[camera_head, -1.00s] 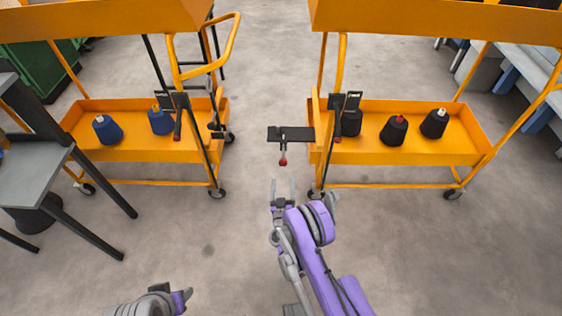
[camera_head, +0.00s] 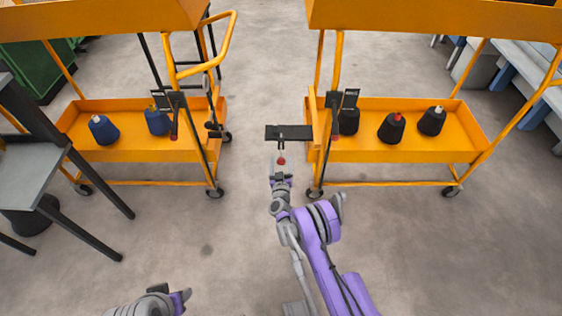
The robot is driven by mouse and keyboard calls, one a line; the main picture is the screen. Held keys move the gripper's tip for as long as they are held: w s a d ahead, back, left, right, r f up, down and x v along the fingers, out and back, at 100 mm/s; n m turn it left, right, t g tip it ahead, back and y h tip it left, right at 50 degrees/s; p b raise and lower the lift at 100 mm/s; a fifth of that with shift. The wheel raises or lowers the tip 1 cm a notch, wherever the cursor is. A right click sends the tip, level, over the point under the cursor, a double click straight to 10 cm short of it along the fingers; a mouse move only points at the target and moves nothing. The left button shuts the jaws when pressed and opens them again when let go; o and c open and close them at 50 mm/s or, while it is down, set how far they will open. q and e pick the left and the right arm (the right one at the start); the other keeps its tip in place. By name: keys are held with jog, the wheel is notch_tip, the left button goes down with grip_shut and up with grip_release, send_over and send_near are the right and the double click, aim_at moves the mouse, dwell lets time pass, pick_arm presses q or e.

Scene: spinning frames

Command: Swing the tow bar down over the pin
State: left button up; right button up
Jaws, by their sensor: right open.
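The tow bar (camera_head: 290,132) looks to be the dark flat piece sticking out from the left end of the right cart, apart from the left cart. A short stem with a red knob (camera_head: 281,160) hangs at its near side. My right gripper (camera_head: 281,161) is open, its fingertips on either side of the red knob; contact cannot be told. A small dark fitting (camera_head: 215,129) at the left cart's right end may hold the pin, which is too small to make out. My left gripper (camera_head: 180,301) shows only partly at the bottom, its jaws unclear.
The orange left cart (camera_head: 140,152) carries blue cones (camera_head: 104,130); the orange right cart (camera_head: 410,152) carries black cones (camera_head: 392,128). Both stand on wheels with a floor gap between them. A grey table (camera_head: 30,172) stands at left. The floor in front is clear.

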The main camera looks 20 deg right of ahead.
grip_shut()
dwell(1.3)
